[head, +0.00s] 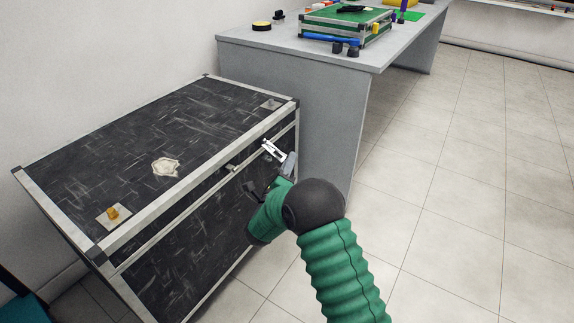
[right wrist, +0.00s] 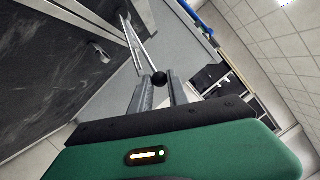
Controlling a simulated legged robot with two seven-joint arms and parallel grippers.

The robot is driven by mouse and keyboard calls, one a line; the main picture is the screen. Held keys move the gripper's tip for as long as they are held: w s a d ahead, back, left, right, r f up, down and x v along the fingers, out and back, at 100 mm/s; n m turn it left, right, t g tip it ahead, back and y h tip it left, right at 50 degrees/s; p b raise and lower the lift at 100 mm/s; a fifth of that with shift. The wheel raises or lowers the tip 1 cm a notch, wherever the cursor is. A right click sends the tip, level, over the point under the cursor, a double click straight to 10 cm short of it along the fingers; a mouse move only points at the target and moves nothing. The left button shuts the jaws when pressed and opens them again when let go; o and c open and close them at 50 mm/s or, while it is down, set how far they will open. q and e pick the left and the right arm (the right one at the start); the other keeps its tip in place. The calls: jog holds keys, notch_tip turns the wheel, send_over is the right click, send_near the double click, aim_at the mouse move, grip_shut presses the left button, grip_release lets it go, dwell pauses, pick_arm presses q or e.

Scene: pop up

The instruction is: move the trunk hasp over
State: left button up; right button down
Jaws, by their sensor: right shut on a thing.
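The trunk (head: 200,135) is black and scuffed with silver edging, and its lid is down. The silver trunk hasp (head: 272,149) is at the right part of the trunk's front, near the lid seam. It juts out from the front. My right gripper (head: 281,160) is at the hasp's outer end. In the right wrist view, a black round knob (right wrist: 159,78) sits between my right gripper's fingertips (right wrist: 159,82), at the end of the long silver hasp (right wrist: 137,45). The fingers are shut on it. My left gripper is out of view.
A grey table (head: 330,80) stands right behind the trunk. A green case (head: 345,24) and small items lie on it. Another metal fitting (head: 232,167) is mid-front on the trunk. Tiled floor (head: 450,210) is clear to the right.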

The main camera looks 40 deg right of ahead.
jog(key=shift+r, duration=0.35)
jog(key=shift+r+p, duration=0.75)
jog(key=shift+r, duration=0.7)
notch_tip(320, 180, up, 2)
jog(key=shift+w+r+p, duration=0.15)
jog(key=shift+p, duration=0.4)
jog(key=c, duration=1.1)
grip_release()
jog(key=shift+c, duration=0.2)
jog(key=shift+a, duration=0.15)
